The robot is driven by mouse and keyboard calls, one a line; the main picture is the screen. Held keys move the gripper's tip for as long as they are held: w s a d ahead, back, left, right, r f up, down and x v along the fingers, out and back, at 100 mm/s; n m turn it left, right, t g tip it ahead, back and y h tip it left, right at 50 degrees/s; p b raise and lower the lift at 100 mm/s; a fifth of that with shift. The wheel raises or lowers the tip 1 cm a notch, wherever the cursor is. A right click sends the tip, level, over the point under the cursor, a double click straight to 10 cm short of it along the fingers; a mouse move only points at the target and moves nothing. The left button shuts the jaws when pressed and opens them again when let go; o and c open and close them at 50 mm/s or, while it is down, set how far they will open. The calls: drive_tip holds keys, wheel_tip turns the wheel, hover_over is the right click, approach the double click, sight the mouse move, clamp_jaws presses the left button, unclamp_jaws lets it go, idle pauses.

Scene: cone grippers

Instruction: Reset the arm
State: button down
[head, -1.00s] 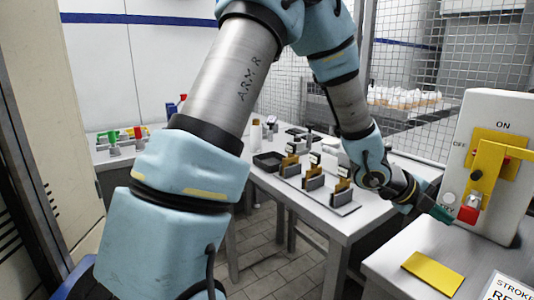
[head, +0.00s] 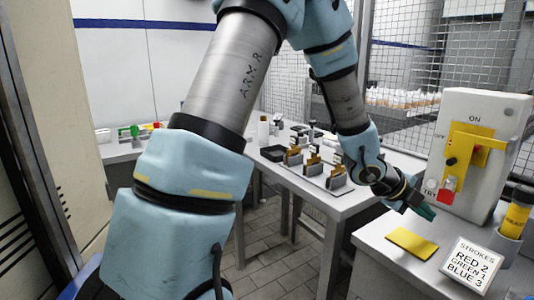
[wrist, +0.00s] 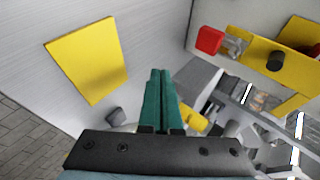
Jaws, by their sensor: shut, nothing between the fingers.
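My gripper (head: 424,210) is at the end of my blue and grey arm, low in front of the switch box. Its green fingers are shut together with nothing between them, as the wrist view (wrist: 160,98) shows. The pale switch box (head: 481,112) stands on the right bench, with a yellow plate marked ON and OFF and a red block (head: 446,196) low on its front. In the wrist view the red block (wrist: 209,40) is at the upper right, apart from the fingers.
A yellow pad (head: 412,243) and a sign (head: 473,262) reading STROKES, RED 2, GREEN 1, BLUE 3 are on the right bench. A yellow and black cylinder (head: 515,214) stands at its right. The table behind (head: 346,207) holds several grey holders. A mesh fence stands behind.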

drive_tip(key=w+a+r+n+t+y+p, duration=0.1)
drive_tip(key=w+a+n+t+y+p, duration=0.15)
drive_tip(key=w+a+n, duration=0.65)
drive_tip(key=w+a+r+n+t+y+p, duration=0.15)
drive_tip(key=a+n+y, duration=0.3)
drive_tip(key=a, duration=1.05)
drive_tip(key=s+a+r+n+g+y+p, duration=0.1)
drive_tip(key=s+a+n, duration=0.4)
drive_tip(key=a+n, duration=0.4)
drive_tip(key=s+a+r+n+g+y+p, duration=0.1)
drive_tip(key=s+a+r+n+g+y, duration=0.1)
drive_tip(key=s+a+n, duration=0.4)
drive_tip(key=a+n, duration=0.2)
drive_tip(key=a, duration=0.3)
drive_tip(key=shift+r+n+g, duration=0.25)
drive_tip(key=shift+n+g, duration=0.05)
drive_tip(key=shift+n, duration=0.05)
drive_tip(key=shift+w, duration=0.1)
